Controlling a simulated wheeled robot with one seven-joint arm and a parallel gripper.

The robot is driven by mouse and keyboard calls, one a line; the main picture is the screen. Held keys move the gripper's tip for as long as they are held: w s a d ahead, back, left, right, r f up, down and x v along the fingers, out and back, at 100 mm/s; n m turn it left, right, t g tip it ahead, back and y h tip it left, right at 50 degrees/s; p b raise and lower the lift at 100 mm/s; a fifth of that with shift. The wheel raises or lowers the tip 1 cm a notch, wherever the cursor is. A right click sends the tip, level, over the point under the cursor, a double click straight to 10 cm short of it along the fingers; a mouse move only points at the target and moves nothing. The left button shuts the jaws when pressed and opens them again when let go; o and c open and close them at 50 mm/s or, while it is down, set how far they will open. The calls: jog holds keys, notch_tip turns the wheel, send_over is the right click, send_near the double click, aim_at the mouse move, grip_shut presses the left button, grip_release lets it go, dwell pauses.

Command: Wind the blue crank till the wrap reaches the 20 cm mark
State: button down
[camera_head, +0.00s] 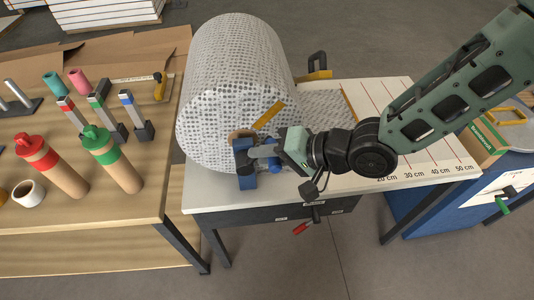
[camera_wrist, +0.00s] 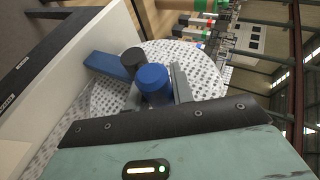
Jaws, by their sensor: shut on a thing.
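The blue crank (camera_head: 244,168) is at the front end of a big grey-dotted roll (camera_head: 235,70). My gripper (camera_head: 262,152) is shut on its handle. In the wrist view the round blue knob (camera_wrist: 153,80) sits at the fingers, with the blue crank arm (camera_wrist: 105,66) beyond it. The wrap (camera_head: 325,104) lies on the white table right of the roll, with an orange-yellow strip (camera_head: 349,106) at its right edge. The 20 cm label (camera_head: 387,178) is on the table's front edge. The wrap edge appears left of the red lines; my arm hides part of this stretch.
A wooden table (camera_head: 90,210) at the left holds red (camera_head: 50,165) and green (camera_head: 112,158) bottles and several small items. A red-handled lever (camera_head: 303,228) hangs under the white table's front. A blue bench (camera_head: 410,212) with a green-handled part stands at the right.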

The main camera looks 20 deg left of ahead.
jog(key=c, duration=1.2)
grip_release()
jog(key=shift+a, duration=0.15)
jog(key=v, duration=1.7)
jog(key=shift+r+p, duration=0.2)
jog(key=shift+p, duration=0.15)
jog(key=shift+w, duration=0.1)
jog(key=d+f+n+t+h+b, duration=0.2)
jog(key=d+f+t+h+b, duration=0.25)
jog(key=d+h, duration=0.5)
jog(key=s+d+r+n+g+h+b, duration=0.2)
jog(key=s+d, duration=0.3)
jog(key=s, duration=0.5)
jog(key=shift+s+d+g, duration=0.2)
jog(key=shift+d+g, duration=0.15)
jog(key=shift+g, duration=0.4)
